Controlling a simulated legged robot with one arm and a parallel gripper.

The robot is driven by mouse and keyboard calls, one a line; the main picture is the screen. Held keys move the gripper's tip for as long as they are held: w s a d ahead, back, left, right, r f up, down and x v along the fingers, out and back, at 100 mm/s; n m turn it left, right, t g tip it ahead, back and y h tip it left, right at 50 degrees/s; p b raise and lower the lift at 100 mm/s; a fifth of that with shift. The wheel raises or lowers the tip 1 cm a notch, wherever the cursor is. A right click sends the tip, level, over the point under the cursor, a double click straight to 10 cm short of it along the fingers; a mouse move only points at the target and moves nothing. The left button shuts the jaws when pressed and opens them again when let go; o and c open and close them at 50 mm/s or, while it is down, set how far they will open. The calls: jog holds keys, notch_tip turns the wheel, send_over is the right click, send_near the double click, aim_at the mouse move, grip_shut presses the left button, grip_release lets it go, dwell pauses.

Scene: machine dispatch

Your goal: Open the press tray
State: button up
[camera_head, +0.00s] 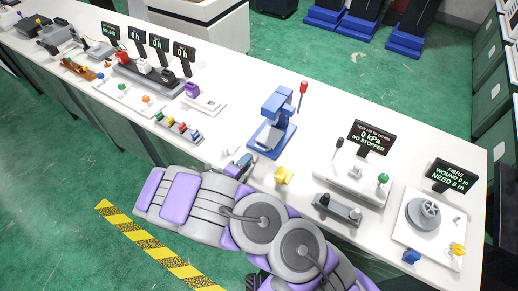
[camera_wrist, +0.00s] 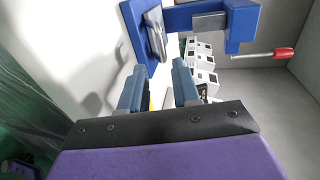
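The blue press (camera_head: 275,118) stands on the white bench, with a red-knobbed lever (camera_head: 302,92) at its right. Its blue base (camera_head: 270,140) lies flat on the bench. My gripper (camera_head: 242,163) is just in front of the press, low over the bench's front edge. In the wrist view, the two fingers of my gripper (camera_wrist: 160,82) are apart, with nothing seen held between them. The press's blue frame (camera_wrist: 243,22), a grey block (camera_wrist: 155,35) and the red lever knob (camera_wrist: 283,53) show beyond them.
A yellow block (camera_head: 284,175) lies right of my gripper. A grey fixture (camera_head: 337,209), a "NO STOPPER" display (camera_head: 372,138) and a grey spool (camera_head: 426,213) stand farther right. Coloured pieces in a rack (camera_head: 178,128) are at left. Clear bench lies left of the press.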

aim_at(260, 147)
jog(key=b+x, duration=0.1)
jog(key=x, duration=0.9)
jog(key=shift+b, duration=0.35)
jog(key=shift+c, duration=0.4)
jog(key=shift+s, duration=0.1)
grip_shut()
